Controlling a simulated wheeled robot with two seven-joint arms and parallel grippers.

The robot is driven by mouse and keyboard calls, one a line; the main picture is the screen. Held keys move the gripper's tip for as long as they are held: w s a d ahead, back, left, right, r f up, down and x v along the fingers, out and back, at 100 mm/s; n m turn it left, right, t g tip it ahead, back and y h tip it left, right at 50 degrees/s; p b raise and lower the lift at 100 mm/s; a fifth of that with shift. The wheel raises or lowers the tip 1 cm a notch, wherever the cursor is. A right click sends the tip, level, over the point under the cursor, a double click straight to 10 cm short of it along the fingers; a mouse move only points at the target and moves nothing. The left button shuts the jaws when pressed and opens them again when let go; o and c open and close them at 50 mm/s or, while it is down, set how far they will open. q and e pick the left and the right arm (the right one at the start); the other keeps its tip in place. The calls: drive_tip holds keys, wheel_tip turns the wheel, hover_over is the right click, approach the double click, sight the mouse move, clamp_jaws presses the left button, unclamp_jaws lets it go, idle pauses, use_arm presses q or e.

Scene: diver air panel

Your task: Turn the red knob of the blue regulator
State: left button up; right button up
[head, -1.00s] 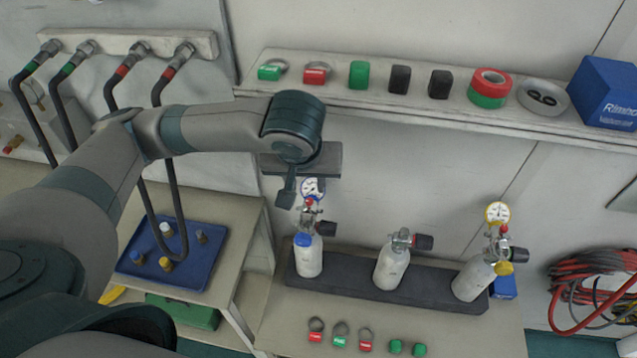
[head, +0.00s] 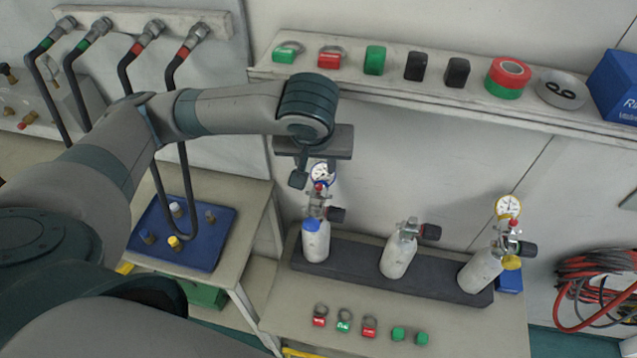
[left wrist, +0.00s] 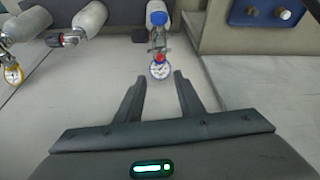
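The blue regulator (head: 322,174) has a blue-rimmed white gauge and sits on the left white cylinder, which has a blue collar. Its small red knob (head: 318,187) shows just below the gauge. In the left wrist view the red knob (left wrist: 158,42) lies behind the gauge (left wrist: 160,71), beyond the fingertips. My right gripper is not in view.
A middle cylinder (head: 398,257) and a right cylinder with a yellow gauge (head: 508,207) stand in the same dark rack (head: 350,269). A shelf (head: 420,97) with tape and tags runs above. A blue tray (head: 195,252) and hanging hoses are at left.

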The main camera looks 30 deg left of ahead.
use_arm(q)
drive_tip(key=b, duration=0.2)
approach(319, 186)
drive_tip(key=p+x, duration=0.2)
drive_tip(key=x, duration=0.4)
drive_tip(key=shift+f, duration=0.2)
drive_tip(key=shift+w+a+f, duration=0.1)
drive_tip(key=shift+w+f, duration=0.15)
drive_tip(key=shift+f, duration=0.4)
clamp_jaws()
